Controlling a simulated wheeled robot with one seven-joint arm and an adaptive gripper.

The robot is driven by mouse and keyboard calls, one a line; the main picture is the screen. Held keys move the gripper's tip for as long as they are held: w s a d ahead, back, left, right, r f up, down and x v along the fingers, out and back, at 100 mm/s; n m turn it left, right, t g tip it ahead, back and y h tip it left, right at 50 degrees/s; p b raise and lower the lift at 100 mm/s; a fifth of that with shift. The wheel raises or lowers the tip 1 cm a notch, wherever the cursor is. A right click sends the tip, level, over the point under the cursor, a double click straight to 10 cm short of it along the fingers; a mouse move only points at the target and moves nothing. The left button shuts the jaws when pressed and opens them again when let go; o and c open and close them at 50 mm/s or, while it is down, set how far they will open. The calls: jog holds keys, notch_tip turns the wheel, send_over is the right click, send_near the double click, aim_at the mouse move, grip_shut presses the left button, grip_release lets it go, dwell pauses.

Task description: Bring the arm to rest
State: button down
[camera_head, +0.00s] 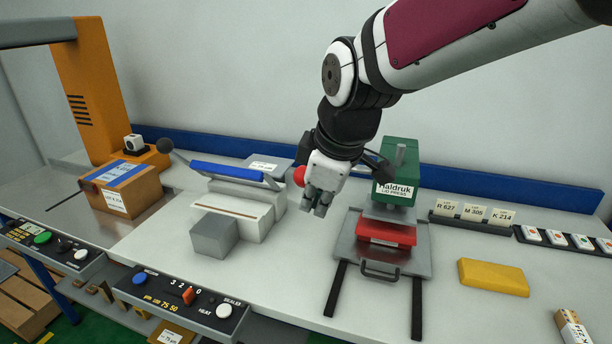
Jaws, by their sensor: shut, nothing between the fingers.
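My gripper (317,207) hangs from my arm in the upper middle of the head view. Its fingers point down and are shut with nothing between them. It is above the white worktop (290,263), between the sealer with a blue bar (227,171) on its left and the green lid press (401,160) on its right. A red round knob (300,176) shows just left of the gripper; I cannot tell what it belongs to. My wrist and forearm hide part of the wall and the back of the bench.
A cardboard box with blue tape (124,190) stands at the left under an orange frame (95,90). A red block (386,233) sits in the press's grey tray (419,258). A yellow block (493,277) and card holders (471,224) are at the right. Control panels (180,300) line the front.

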jog(key=s+d+r+m+h+p, duration=0.1)
jog(key=s+d+m, duration=0.6)
jog(key=s, duration=0.4)
jog(key=s+d+r+m+h+p, duration=0.1)
jog(key=s+d+m, duration=0.6)
jog(key=s+d, duration=0.2)
jog(key=shift+s+d, duration=0.3)
jog(key=shift+s, duration=0.55)
jog(key=c, duration=2.3)
grip_release()
